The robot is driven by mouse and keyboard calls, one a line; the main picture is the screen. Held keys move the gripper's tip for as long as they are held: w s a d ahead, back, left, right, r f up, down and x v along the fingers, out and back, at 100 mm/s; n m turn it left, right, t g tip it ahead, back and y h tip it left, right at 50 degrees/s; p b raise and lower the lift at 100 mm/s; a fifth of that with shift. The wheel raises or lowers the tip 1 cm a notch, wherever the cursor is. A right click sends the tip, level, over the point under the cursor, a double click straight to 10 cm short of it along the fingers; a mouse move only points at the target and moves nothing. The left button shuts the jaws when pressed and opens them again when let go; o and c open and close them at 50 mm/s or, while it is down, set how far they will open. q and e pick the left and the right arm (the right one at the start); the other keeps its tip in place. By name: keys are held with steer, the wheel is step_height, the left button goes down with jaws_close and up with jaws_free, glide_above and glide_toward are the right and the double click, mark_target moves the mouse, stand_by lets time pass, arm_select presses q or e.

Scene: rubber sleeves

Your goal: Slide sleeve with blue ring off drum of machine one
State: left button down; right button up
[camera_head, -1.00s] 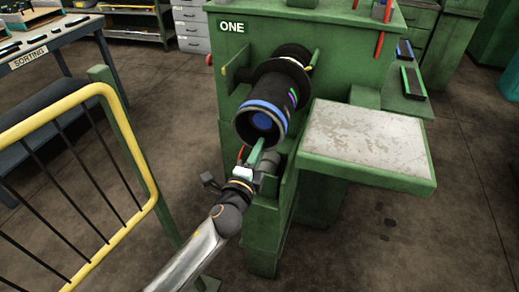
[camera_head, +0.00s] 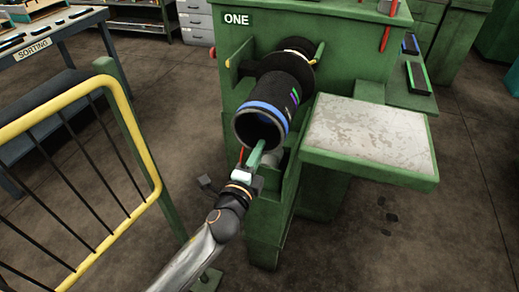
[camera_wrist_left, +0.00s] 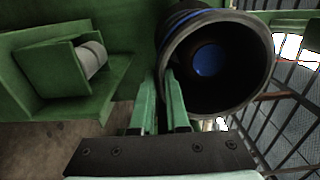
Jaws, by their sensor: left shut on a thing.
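The black sleeve with the blue ring (camera_head: 282,92) sits around the drum of machine one, its open end facing front-left. The blue end of the drum (camera_wrist_left: 210,60) shows deep inside the sleeve in the left wrist view, so the sleeve's front part overhangs it. My left gripper (camera_head: 258,153) is shut on the sleeve's rim at the lower edge. The left wrist view shows its green fingers (camera_wrist_left: 161,85) on either side of the sleeve wall, one inside the opening. My right gripper is not in view.
Machine one (camera_head: 345,45) carries a worn flat shelf (camera_head: 364,133) right of the drum. A yellow-railed barrier (camera_head: 145,150) stands left of my arm. The sorting table (camera_head: 60,45) is at the far left. Open floor lies between them.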

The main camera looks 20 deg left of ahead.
arm_select(q)
steer(key=shift+r, duration=0.2)
steer(key=c, duration=0.8)
jaws_free()
steer(key=shift+f, duration=0.1)
steer(key=shift+c, duration=0.2)
steer(key=shift+o, duration=0.2)
steer(key=shift+f, duration=0.3)
steer(key=shift+r, duration=0.1)
steer(key=shift+r, duration=0.1)
